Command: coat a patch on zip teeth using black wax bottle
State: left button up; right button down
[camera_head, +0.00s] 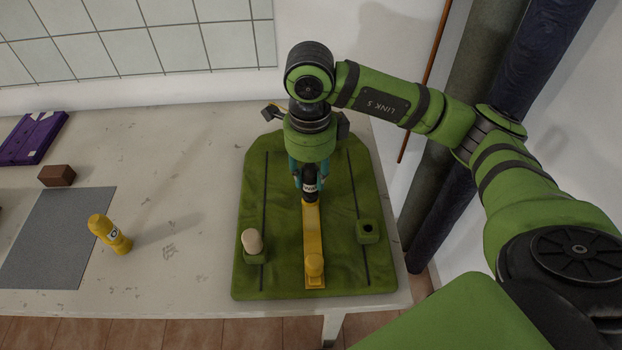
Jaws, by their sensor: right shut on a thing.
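My right gripper (309,172) reaches down over the green board and is shut on a small black bottle (310,190) with a pale label band. The bottle is held roughly upright over the far end of a yellow strip (313,232), which seems to be the zip. Whether the bottle's lower end touches the strip I cannot tell. No separate teeth or coated patch can be made out. My left gripper is not in view.
The green board (280,215) lies on a pale table (190,150). On it stand an empty green holder (368,232) and a beige-topped piece (252,241).

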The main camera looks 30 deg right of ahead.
dwell(0.4)
jog(key=shift+s+a, duration=0.35)
jog(key=shift+s, duration=0.35)
jog(key=shift+s+a, duration=0.3)
jog(key=shift+s, duration=0.4)
jog(key=shift+s+a, duration=0.35)
jog(key=shift+s, duration=0.35)
jog(key=shift+s+a+f+b, duration=0.1)
jog(key=shift+s+a+b, duration=0.25)
jog(key=shift+s, duration=0.3)
jog(key=shift+s+a, duration=0.35)
jog(key=shift+s, duration=0.4)
jog(key=shift+s+a, duration=0.3)
jog(key=shift+s, duration=0.4)
jog(key=shift+r, duration=0.2)
notch_tip(320, 180, up, 7)
jog(key=p, duration=0.4)
